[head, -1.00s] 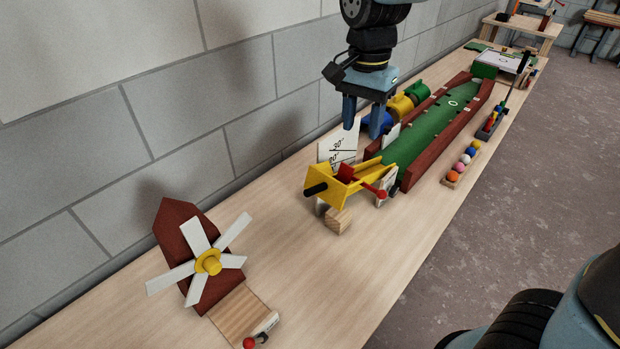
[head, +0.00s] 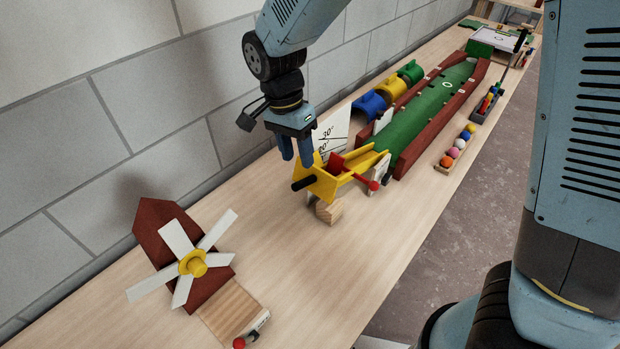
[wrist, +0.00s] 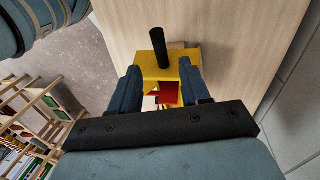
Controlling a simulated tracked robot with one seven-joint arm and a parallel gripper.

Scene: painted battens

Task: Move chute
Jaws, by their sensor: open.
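The yellow chute (head: 325,187) stands tilted on the bench, propped near a wooden block (head: 329,212). It has a black handle (head: 303,183) at its near end, a red piece inside and a red-knobbed lever (head: 373,185). In the wrist view the chute (wrist: 183,60) and its black handle (wrist: 158,48) lie below and ahead of the fingers. My gripper (head: 295,162) is open and points down just above and behind the chute's handle end. In the wrist view the two fingers (wrist: 163,92) frame the chute's body and red piece. Contact cannot be told.
A white angle card (head: 330,130) stands behind the chute. A green lane with red rails (head: 425,118) runs away to the right, with coloured arches (head: 369,104) beside it. A windmill (head: 185,250) stands front left. Bare bench lies between windmill and chute. A wall borders the back.

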